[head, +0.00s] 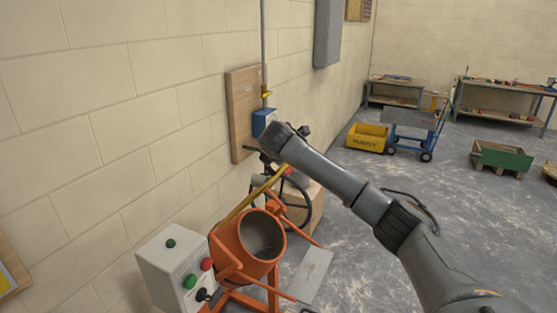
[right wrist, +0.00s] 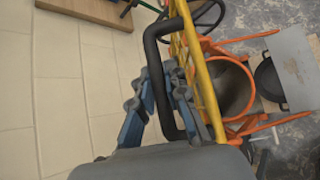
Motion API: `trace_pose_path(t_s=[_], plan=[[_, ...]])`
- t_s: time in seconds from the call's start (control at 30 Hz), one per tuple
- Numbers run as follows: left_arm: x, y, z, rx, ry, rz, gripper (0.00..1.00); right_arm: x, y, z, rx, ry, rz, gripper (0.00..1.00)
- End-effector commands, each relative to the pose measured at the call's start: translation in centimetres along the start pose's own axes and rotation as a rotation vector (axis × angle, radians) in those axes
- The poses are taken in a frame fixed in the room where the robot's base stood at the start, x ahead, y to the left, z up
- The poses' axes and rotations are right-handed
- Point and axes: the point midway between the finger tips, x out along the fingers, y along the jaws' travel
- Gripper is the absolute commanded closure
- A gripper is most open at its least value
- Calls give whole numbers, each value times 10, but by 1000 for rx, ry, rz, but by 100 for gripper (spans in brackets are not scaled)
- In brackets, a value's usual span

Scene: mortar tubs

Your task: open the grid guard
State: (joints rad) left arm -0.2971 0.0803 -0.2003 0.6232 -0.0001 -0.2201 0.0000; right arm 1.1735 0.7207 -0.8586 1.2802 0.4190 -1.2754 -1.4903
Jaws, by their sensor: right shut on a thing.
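The yellow grid guard (head: 255,195) shows nearly edge-on in the head view, slanting above the orange mixer drum (head: 243,244). The drum's mouth shows largely uncovered below it. In the right wrist view the guard (right wrist: 201,80) is a yellow lattice with a black bar handle (right wrist: 150,42) on its side. My right gripper (right wrist: 158,80) is shut on this handle, with its blue-grey fingers on either side of it. In the head view my right gripper (head: 262,158) is partly hidden by its own wrist, at the guard's upper end. My left gripper is out of view.
A grey control box (head: 170,268) with green and red buttons stands left of the drum. A wooden board (head: 240,115) with a blue box (head: 262,122) is on the wall close behind my gripper. A yellow tub (head: 367,138) and a blue trolley (head: 410,130) stand farther back on open floor.

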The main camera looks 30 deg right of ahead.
Motion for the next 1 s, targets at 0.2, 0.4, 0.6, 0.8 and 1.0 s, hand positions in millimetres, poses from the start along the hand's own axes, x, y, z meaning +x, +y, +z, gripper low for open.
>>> trace_pose_path(t_s=[0.2,0.4,0.6,0.8,1.0], plan=[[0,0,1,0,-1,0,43,0,1,1,-2,-3,2,100],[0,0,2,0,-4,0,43,0,1,1,-1,-3,2,76],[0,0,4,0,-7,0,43,0,0,0,-1,-2,1,76],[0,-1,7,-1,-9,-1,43,-8,1,0,-1,-1,1,76],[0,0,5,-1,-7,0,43,-42,1,0,-2,-2,4,76]])
